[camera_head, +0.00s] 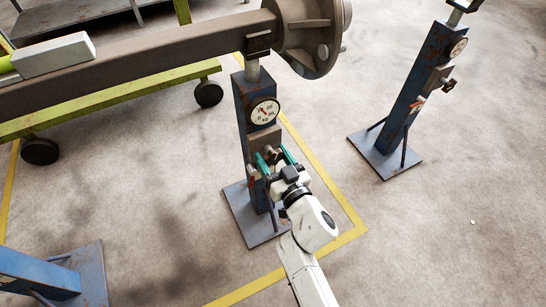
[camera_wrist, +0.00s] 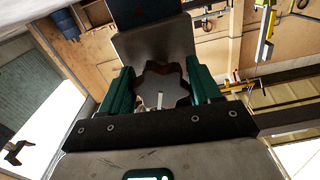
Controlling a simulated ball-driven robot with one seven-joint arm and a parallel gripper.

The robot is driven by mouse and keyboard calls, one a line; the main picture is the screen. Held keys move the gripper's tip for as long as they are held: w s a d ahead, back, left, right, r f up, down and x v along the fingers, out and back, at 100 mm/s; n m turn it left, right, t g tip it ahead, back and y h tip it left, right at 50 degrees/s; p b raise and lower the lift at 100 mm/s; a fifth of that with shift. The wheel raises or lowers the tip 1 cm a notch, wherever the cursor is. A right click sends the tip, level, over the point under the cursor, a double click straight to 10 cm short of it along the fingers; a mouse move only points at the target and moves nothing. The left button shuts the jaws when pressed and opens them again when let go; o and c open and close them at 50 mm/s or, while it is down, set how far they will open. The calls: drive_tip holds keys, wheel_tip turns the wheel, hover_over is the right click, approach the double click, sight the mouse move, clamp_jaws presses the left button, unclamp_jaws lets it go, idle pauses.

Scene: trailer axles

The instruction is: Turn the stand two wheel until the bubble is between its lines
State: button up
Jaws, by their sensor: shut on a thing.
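A blue stand (camera_head: 242,115) with a round dial (camera_head: 264,111) stands upright under the brown axle beam (camera_head: 150,53). My gripper (camera_head: 274,160) is at the stand's front below the dial, its green fingers on either side of the stand's wheel. In the wrist view the dark, lobed wheel (camera_wrist: 163,84) sits between the two green fingers, and my gripper is shut on it. In the head view the wheel is mostly hidden by my gripper. A pale block (camera_head: 55,55) lies on the beam at the left. I cannot make out a bubble or its lines.
Another blue stand (camera_head: 413,100) with a dial is at the right. Part of a further blue stand (camera_head: 40,275) shows at lower left. A green wheeled frame (camera_head: 110,100) is behind the beam.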

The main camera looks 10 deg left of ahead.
drive_tip(key=c, duration=0.4)
drive_tip(key=shift+n, duration=0.4)
drive_tip(key=n, duration=0.2)
drive_tip(key=shift+d+n, duration=0.1)
drive_tip(key=shift+n, duration=0.3)
drive_tip(key=n, duration=0.3)
drive_tip(key=shift+n, duration=0.4)
drive_tip(key=n+b, duration=0.1)
drive_tip(key=n, duration=0.5)
drive_tip(key=shift+d, duration=0.1)
drive_tip(key=shift+n, duration=0.3)
drive_tip(key=o, duration=1)
